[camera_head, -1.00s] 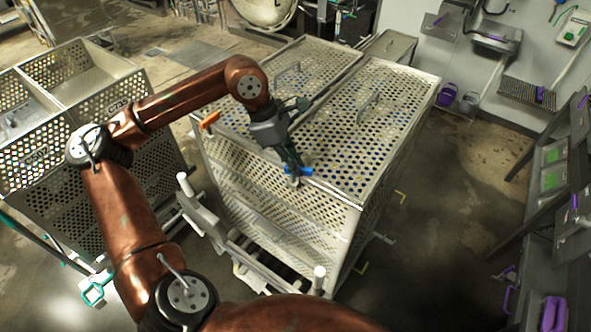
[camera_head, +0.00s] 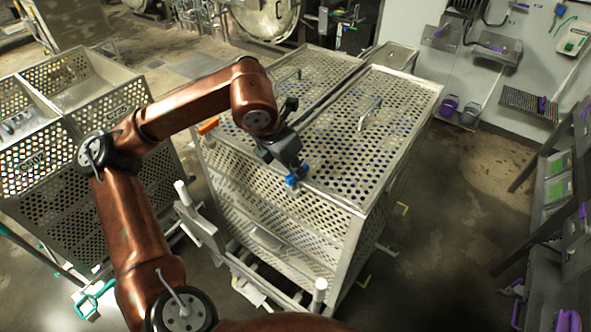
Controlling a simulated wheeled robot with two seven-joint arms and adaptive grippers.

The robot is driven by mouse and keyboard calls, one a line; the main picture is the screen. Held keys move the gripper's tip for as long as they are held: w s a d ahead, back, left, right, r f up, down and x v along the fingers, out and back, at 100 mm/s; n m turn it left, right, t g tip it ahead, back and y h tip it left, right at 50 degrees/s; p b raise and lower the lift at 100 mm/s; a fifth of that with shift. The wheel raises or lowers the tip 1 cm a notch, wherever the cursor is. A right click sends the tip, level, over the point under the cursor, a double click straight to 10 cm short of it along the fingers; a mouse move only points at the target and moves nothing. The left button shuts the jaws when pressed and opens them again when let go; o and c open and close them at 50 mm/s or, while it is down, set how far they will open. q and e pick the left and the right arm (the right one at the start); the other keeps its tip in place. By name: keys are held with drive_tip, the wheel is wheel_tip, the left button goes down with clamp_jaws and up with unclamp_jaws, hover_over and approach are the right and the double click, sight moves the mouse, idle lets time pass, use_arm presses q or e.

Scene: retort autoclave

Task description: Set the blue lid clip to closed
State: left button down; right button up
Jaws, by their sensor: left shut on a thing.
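The blue lid clip (camera_head: 293,179) sits at the near top edge of the perforated metal basket, by the middle of its lid (camera_head: 345,165). My left gripper (camera_head: 294,172) reaches down from the left and is shut on the blue clip. Its fingers hide part of the clip, so the clip's exact angle is hard to tell. An orange clip (camera_head: 208,125) is on the left top edge of the same basket. My right gripper is not in view.
A second perforated basket (camera_head: 60,150) stands open at the left. A cart frame with upright posts (camera_head: 205,230) is in front of the closed basket. Wall shelves with purple-handled tools (camera_head: 530,103) are at the right. The floor (camera_head: 440,200) right of the basket is clear.

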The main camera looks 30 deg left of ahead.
use_arm(q)
drive_tip(key=shift+n+y, duration=0.4)
drive_tip(key=shift+n, duration=0.6)
drive_tip(key=shift+a, duration=0.1)
drive_tip(key=c, duration=2)
unclamp_jaws()
drive_tip(key=shift+o, duration=0.2)
drive_tip(key=shift+r, duration=0.1)
drive_tip(key=v, duration=1.1)
drive_tip(key=shift+s+r, duration=0.25)
drive_tip(key=shift+r, duration=0.1)
